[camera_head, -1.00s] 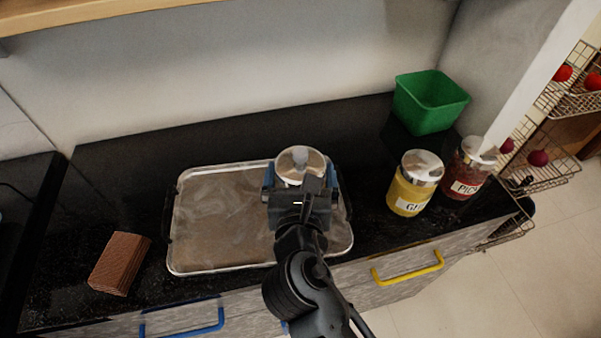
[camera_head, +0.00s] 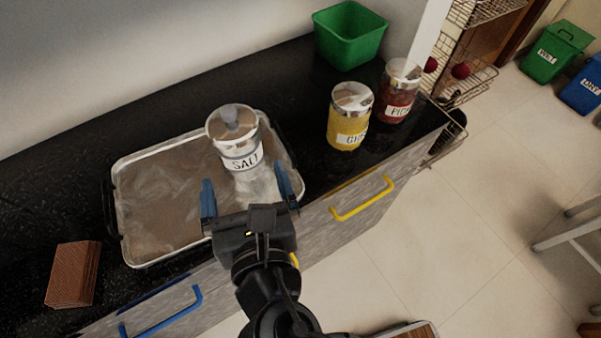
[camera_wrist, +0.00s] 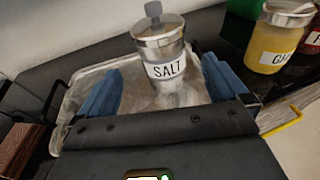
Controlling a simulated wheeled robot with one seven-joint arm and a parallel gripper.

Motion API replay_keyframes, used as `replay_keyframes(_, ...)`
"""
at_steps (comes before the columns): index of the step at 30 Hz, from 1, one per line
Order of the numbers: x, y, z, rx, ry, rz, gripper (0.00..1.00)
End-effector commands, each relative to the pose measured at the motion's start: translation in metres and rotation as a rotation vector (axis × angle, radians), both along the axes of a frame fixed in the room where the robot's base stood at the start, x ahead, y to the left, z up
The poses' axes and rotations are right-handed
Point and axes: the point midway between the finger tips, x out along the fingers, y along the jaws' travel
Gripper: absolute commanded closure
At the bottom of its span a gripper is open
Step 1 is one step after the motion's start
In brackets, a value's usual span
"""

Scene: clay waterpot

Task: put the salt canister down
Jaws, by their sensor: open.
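The salt canister (camera_head: 238,143) stands upright on the right part of the metal tray (camera_head: 150,252). It has a clear body, a silver lid with a grey knob and a SALT label, which also reads clearly in the wrist view (camera_wrist: 166,70). My gripper (camera_head: 247,195) is open and empty, on the near side of the canister. Its two blue fingers are spread wide and apart from the canister. In the wrist view the canister shows beyond and between the fingers (camera_wrist: 160,92).
A yellow-filled jar (camera_head: 349,122) and a red pickle jar (camera_head: 398,92) stand right of the tray. A green bin (camera_head: 349,38) is behind them. A brown ridged block (camera_head: 73,275) lies left. Blue (camera_head: 165,318) and yellow (camera_head: 362,203) drawer handles stick out from the counter front.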

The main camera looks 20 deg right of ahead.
Motion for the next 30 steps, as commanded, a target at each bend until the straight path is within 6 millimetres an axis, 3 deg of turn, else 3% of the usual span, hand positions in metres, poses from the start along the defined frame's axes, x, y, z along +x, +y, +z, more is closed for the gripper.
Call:
replay_keyframes(6,-0.001,-0.005,-0.004,0.024,0.009,-0.003,0.0)
replay_keyframes(11,-0.015,-0.039,-0.033,0.241,0.084,-0.022,0.0)
replay_keyframes(15,-0.048,-0.085,-0.063,0.627,0.195,-0.09,0.0)
replay_keyframes(20,-0.098,-0.129,-0.078,1.136,0.295,-0.228,0.0)
replay_keyframes(25,-0.154,-0.165,-0.068,1.709,0.331,-0.421,0.0)
replay_keyframes(30,-0.205,-0.193,-0.037,2.302,0.268,-0.611,0.0)
